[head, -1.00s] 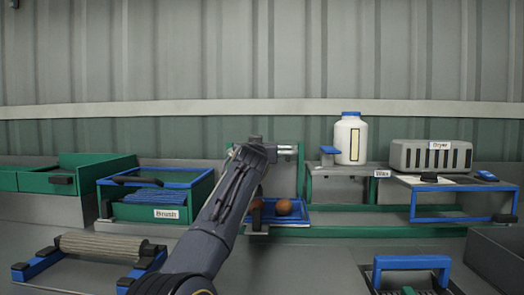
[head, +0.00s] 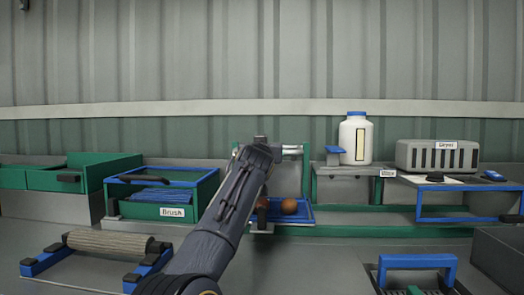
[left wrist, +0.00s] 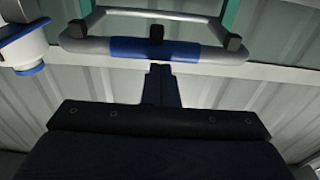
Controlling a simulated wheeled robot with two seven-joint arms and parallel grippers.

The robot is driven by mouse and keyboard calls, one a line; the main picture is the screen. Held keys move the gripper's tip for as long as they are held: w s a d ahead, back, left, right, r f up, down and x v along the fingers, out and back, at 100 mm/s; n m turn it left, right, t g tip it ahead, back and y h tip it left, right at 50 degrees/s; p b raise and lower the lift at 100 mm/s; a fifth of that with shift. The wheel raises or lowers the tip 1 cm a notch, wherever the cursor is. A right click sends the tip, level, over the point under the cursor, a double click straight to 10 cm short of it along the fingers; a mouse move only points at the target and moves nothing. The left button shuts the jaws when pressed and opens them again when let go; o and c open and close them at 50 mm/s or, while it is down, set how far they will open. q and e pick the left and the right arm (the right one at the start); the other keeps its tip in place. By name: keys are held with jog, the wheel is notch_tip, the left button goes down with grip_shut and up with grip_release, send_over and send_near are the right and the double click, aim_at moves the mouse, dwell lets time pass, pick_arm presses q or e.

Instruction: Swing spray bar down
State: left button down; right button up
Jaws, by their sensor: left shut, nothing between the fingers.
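The spray bar (head: 292,149) is a silver bar at the top of a green frame (head: 306,175), its left part hidden behind my left arm in the head view. In the left wrist view the spray bar (left wrist: 215,52) is grey with a blue sleeve in the middle and black clamps. My left gripper (left wrist: 160,72) is shut and empty, its fingertips close to the blue sleeve. I cannot tell whether they touch it. In the head view the gripper is hidden behind its own wrist. My right gripper is not in view.
A white bottle (head: 346,140) and grey dryer (head: 411,155) stand to the right.

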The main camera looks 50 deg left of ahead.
pick_arm(q)
jog(key=b+v, duration=0.5)
jog(key=v, duration=0.4)
jog(key=shift+s+d+f, duration=0.15)
jog(key=shift+d+f, duration=0.05)
jog(key=shift+f, duration=0.05)
dwell(0.5)
